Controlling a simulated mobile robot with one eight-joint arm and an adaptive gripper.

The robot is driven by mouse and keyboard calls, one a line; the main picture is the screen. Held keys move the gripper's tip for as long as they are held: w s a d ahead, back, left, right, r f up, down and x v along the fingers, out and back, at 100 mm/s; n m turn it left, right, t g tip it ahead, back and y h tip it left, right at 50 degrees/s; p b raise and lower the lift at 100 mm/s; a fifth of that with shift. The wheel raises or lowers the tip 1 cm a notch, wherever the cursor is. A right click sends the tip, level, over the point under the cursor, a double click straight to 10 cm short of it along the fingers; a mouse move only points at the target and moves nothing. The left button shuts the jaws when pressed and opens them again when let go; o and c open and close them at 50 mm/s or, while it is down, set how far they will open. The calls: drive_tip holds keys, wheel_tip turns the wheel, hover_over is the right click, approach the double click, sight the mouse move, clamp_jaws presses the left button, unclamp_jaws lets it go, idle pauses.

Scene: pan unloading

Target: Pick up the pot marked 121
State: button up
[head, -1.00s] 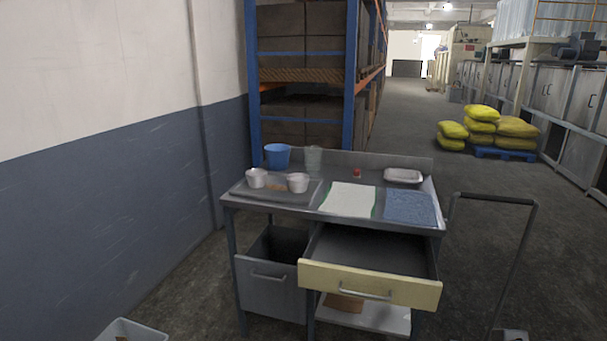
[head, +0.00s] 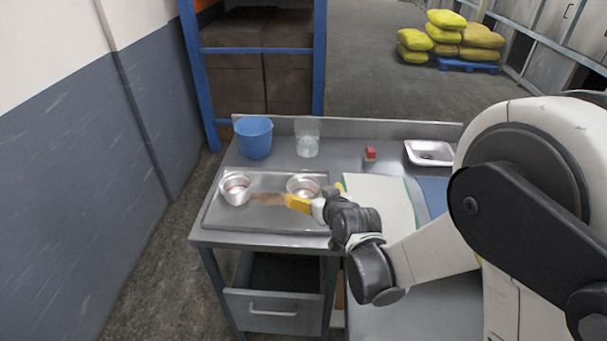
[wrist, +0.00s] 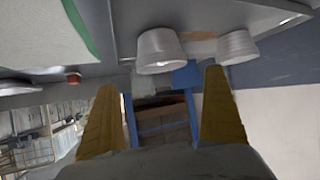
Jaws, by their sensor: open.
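Two pale metal pots stand upright on a grey tray (head: 280,222) on the table. The left pot (head: 236,188) is near the tray's left edge; the right pot (head: 303,185) is near its right side. No number is readable on either, so I cannot tell which is marked 121. My gripper (head: 319,194) is open, its yellow fingers at the near right side of the right pot. In the wrist view, my gripper (wrist: 160,80) is empty, with one pot (wrist: 160,50) ahead between the fingers and the other pot (wrist: 237,47) further right.
A blue bucket (head: 254,137) and a clear glass (head: 307,138) stand behind the tray. A red-topped item (head: 371,154) and a metal dish (head: 430,152) are further right. A white and green cloth (head: 382,205) lies right of the tray. A brown patch (head: 268,198) lies between the pots.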

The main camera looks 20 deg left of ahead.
sight(299, 184)
drive_tip(key=b+x, duration=0.1)
drive_tip(key=x, duration=0.2)
drive_tip(key=shift+w+f, duration=0.15)
drive_tip(key=shift+f, duration=0.1)
drive_tip(key=b+x, duration=0.1)
drive_tip(key=x, duration=0.5)
drive_tip(key=shift+a+b, duration=0.25)
drive_tip(key=shift+b, duration=0.15)
drive_tip(key=shift+r, duration=0.15)
drive_tip(key=shift+c, duration=0.3)
drive_tip(key=c, duration=1)
